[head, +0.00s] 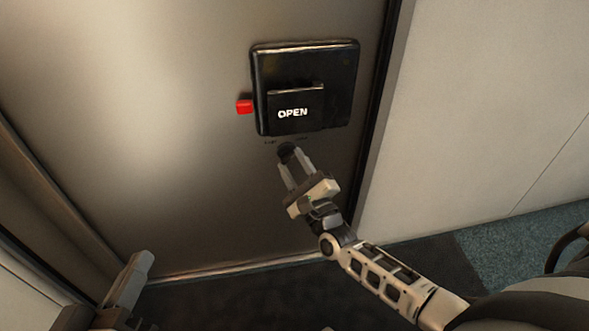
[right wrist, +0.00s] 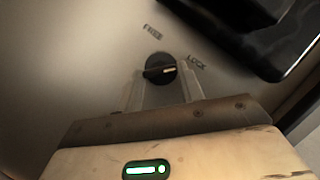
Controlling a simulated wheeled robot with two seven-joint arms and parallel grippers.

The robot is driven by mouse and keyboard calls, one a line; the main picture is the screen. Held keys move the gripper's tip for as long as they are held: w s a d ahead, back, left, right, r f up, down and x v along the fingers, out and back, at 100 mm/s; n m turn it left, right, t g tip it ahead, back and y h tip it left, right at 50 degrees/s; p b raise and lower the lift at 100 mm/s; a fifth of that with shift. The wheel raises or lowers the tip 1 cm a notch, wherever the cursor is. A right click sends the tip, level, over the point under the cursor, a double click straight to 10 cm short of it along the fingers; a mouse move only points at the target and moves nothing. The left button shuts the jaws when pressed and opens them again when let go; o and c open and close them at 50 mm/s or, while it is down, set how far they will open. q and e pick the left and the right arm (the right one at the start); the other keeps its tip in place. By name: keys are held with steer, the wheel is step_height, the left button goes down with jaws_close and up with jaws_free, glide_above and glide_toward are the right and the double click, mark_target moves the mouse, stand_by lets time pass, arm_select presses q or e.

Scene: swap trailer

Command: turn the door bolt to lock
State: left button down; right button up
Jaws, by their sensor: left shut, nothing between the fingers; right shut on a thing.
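The door bolt is a small round black knob (right wrist: 158,66) on the metal door, just below the black OPEN handle box. It also shows in the head view (head: 287,151). FREE is printed at its upper left and LOCK at its upper right. The knob's pale mark lies on its right side, on the LOCK side; its exact alignment is hard to judge. My right gripper (head: 290,160) is shut on the knob, one finger on each side, as the right wrist view (right wrist: 162,80) shows. My left gripper (head: 140,268) is shut and empty at the lower left, away from the bolt.
The black handle box (head: 345,75) stands out from the door (head: 190,150) right above the bolt. A red tab (head: 244,107) sticks out at its left. The door's dark right edge and a pale wall (head: 470,110) lie to the right. The door is bare on the left.

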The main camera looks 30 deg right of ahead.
steer(key=shift+a, duration=0.1)
stand_by(0.4)
steer(key=o, duration=1)
